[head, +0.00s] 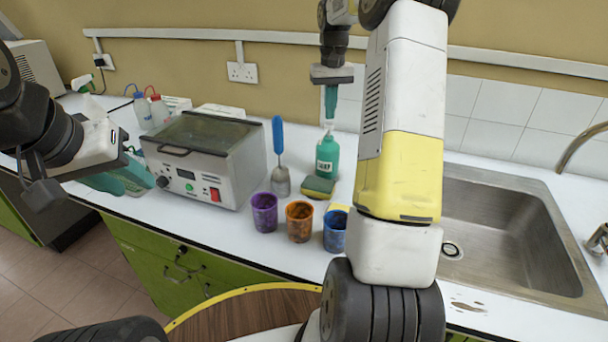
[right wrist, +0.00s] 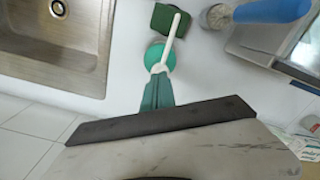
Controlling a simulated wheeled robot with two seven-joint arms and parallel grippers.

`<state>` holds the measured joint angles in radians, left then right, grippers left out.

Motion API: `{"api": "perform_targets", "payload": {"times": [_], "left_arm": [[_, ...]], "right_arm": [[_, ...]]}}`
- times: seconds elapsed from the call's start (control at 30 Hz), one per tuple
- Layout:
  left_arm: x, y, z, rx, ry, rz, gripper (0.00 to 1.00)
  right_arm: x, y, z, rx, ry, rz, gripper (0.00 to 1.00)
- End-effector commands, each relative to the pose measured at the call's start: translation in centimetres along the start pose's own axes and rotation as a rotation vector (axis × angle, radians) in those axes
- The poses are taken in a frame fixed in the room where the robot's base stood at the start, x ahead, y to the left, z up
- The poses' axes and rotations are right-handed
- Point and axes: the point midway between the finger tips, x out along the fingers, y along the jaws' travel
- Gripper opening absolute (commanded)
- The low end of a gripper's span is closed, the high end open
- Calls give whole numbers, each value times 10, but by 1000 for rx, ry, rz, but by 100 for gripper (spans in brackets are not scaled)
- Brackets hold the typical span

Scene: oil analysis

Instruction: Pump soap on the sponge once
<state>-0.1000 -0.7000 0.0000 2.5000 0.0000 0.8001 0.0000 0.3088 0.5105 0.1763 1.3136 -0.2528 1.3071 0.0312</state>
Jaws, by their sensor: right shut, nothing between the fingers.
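The green soap bottle (head: 327,158) stands upright on the white counter. In the right wrist view the bottle (right wrist: 153,56) has a white pump head (right wrist: 168,45) whose spout points toward the sponge. The green and yellow sponge (head: 318,187) lies flat in front of the bottle; its dark green top shows in the right wrist view (right wrist: 171,20). My right gripper (head: 330,116) is shut and empty, pointing down just above the pump; I cannot tell whether it touches it. My left gripper (head: 127,179) is at the far left, away from both, with its green fingers apart.
Purple (head: 264,212), orange (head: 299,221) and blue (head: 334,230) cups stand near the counter's front. A blue-handled brush (head: 279,150) is left of the bottle, beside a metal bath machine (head: 203,160). The sink (head: 510,235) is at the right. Spray and wash bottles stand at the back left.

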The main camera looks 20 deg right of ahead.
Motion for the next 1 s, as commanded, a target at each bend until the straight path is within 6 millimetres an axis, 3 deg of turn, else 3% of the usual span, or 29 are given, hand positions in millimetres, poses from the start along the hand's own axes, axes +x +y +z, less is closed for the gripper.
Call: {"api": "perform_targets", "payload": {"times": [1.0], "left_arm": [[0, 0, 0, 0, 0, 0, 36]], "right_arm": [[30, 0, 0, -1, -2, 0, 0]]}}
